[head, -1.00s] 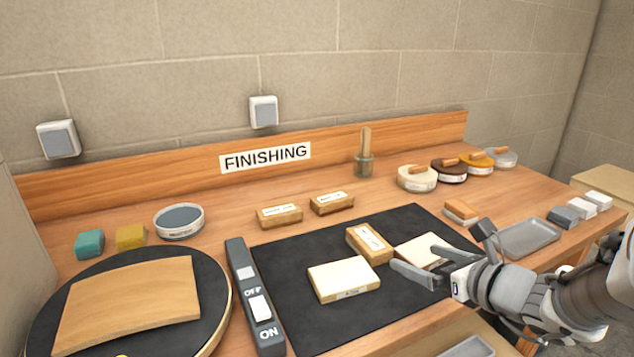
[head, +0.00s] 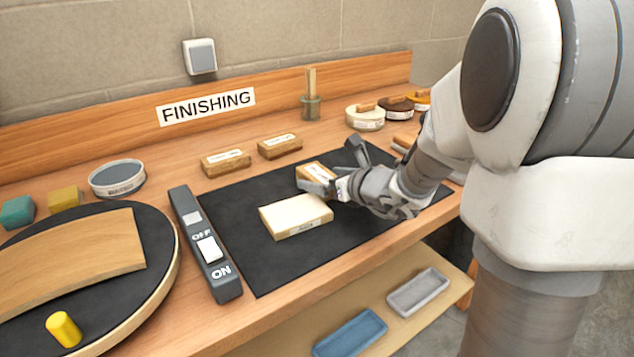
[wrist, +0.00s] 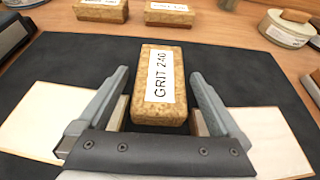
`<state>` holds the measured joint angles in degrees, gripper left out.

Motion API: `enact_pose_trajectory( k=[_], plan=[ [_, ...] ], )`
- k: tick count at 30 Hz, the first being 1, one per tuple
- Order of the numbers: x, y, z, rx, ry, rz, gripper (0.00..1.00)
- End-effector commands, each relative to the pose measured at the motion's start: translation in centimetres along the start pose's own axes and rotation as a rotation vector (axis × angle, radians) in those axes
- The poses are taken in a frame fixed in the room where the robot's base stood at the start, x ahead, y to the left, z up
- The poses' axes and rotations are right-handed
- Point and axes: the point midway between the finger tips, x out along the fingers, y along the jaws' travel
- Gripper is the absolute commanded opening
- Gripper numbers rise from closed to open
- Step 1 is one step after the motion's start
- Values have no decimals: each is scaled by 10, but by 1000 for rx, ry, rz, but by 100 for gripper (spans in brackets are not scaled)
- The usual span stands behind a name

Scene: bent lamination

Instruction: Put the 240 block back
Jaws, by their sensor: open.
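The 240 block (wrist: 158,90) is a cork-brown block with a white label reading "GRIT 240". It lies on the black mat (head: 250,262), and its near end is between the fingers in the wrist view. In the head view the 240 block (head: 312,170) is partly hidden by my gripper (head: 345,172). My gripper (wrist: 160,105) is open, with one finger on each side of the block and a gap visible on both sides. Two similar cork blocks stand behind the mat, the left one (head: 226,163) and the right one (head: 280,147). Their labels are too small to read fully.
An ON/OFF switch (head: 207,245) borders the mat's left side. A round turntable (head: 150,275) is further left. Round tins (head: 365,118) stand at the back right.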

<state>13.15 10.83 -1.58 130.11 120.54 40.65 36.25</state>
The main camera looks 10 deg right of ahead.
Motion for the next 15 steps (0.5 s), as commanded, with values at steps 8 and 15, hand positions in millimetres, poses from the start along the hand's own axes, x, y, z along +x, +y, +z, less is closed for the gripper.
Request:
enact_pose_trajectory(
  k=[8,15],
  plan=[
    [16,0,1,-1,-1,-1,100],
    [16,0,1,-1,-1,-1,77]
  ],
)
